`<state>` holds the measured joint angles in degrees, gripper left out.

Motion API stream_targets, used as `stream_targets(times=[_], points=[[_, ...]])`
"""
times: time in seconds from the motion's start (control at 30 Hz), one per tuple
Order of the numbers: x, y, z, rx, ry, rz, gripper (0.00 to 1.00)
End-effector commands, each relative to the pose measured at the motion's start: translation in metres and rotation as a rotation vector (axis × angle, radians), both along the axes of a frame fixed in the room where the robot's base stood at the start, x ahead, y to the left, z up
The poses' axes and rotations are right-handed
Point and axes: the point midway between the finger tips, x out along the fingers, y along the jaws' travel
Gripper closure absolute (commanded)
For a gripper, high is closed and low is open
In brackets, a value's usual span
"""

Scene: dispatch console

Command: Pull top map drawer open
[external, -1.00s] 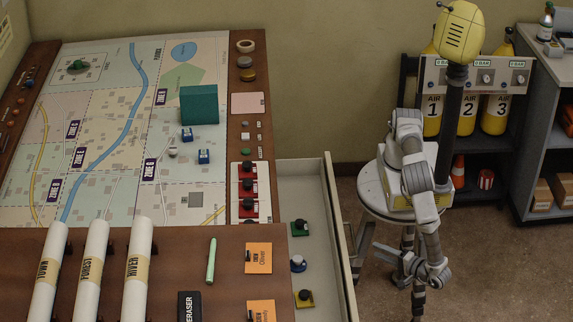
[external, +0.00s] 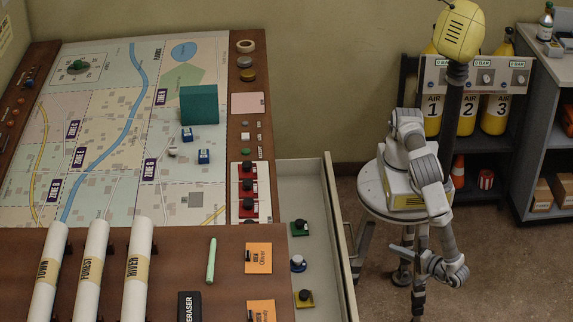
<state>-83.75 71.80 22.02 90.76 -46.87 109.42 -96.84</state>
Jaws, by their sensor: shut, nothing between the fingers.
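The top map drawer (external: 338,215) stands pulled out from the right side of the map table. Its pale inside shows, with its front panel running along the right. A green piece (external: 301,228), a blue piece (external: 298,263) and a yellow piece (external: 303,298) with dark knobs lie in it. The outer face of the drawer front and any handle are hidden from this view. My gripper (external: 398,250) is shut and empty, to the right of the drawer front and apart from it, pointing left.
The map table (external: 150,245) holds rolled maps (external: 90,270), a teal box (external: 199,104) and small markers. A round stool (external: 372,190) is by my arm. Air cylinders (external: 493,115) and a grey shelf (external: 545,150) stand behind. The floor at right is clear.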

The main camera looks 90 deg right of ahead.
Motion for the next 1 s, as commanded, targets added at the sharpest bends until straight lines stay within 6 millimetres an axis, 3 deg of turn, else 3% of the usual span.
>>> stream_targets(times=[0.03,0.2,0.47,0.77,1.0], points=[[0.001,0.001,0.021,0.006,-0.001,0.000,1.00],[0.001,0.001,0.085,0.008,-0.001,-0.001,1.00],[-0.001,0.000,0.153,0.008,-0.003,0.002,1.00],[0.027,0.007,0.127,0.438,-0.232,-0.362,1.00],[0.055,0.024,0.111,0.799,-0.561,-0.796,1.00]])
